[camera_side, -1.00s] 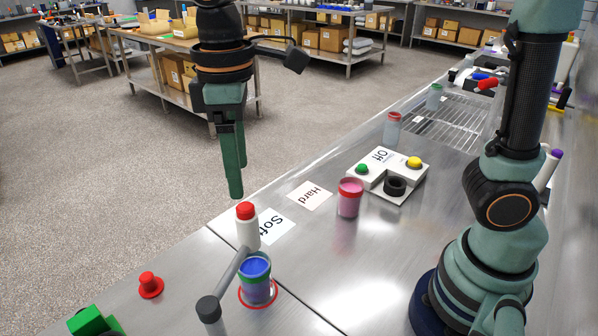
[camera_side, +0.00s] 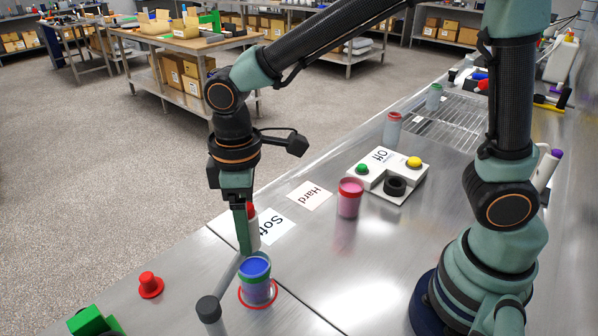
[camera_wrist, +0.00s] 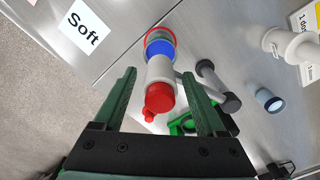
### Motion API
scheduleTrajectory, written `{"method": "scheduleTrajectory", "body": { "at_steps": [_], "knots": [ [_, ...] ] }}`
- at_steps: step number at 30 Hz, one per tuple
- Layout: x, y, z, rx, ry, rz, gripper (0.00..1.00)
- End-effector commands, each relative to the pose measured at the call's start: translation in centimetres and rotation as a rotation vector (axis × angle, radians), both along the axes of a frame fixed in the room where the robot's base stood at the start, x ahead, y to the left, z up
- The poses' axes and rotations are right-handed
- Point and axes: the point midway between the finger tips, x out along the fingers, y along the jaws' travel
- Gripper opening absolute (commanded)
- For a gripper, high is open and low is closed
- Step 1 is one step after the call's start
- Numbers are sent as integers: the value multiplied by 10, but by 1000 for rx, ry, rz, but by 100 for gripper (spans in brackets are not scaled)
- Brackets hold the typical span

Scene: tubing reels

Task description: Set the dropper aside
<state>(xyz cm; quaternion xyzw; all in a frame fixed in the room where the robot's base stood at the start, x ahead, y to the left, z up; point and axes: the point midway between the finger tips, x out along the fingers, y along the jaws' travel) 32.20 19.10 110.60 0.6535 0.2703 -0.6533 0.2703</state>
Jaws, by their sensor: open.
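The dropper looks to be the white bottle with a red cap; in the side view its white body (camera_side: 254,238) is partly hidden by my gripper (camera_side: 243,250). In the wrist view the dropper (camera_wrist: 160,78) lies between the two green fingers of my gripper (camera_wrist: 158,74), with a gap on each side. The fingers are open. A clear cup with blue contents (camera_side: 256,284) is just in front of the dropper, over a red ring on the bench. I cannot tell whether dropper and cup touch.
A grey rod with dark ends (camera_side: 211,312) is close to the cup. A red knob-like piece (camera_side: 150,286) and a green block (camera_side: 92,322) are at the left. A pink cup (camera_side: 349,200) and a button box (camera_side: 388,174) stand to the right. Soft (camera_side: 278,226) and Hard (camera_side: 309,195) cards lie flat.

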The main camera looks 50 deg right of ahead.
Motion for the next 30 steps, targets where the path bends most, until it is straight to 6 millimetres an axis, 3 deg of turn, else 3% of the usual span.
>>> {"method": "scheduleTrajectory", "body": {
  "at_steps": [2,6,7,8,30],
  "knots": [
    [0,0,0,0,0,0,70],
    [0,0,0,0,0,0,16],
    [0,0,0,0,0,0,5],
    [0,0,0,0,0,0,0],
    [0,0,1,0,0,1,0]
  ]
}}
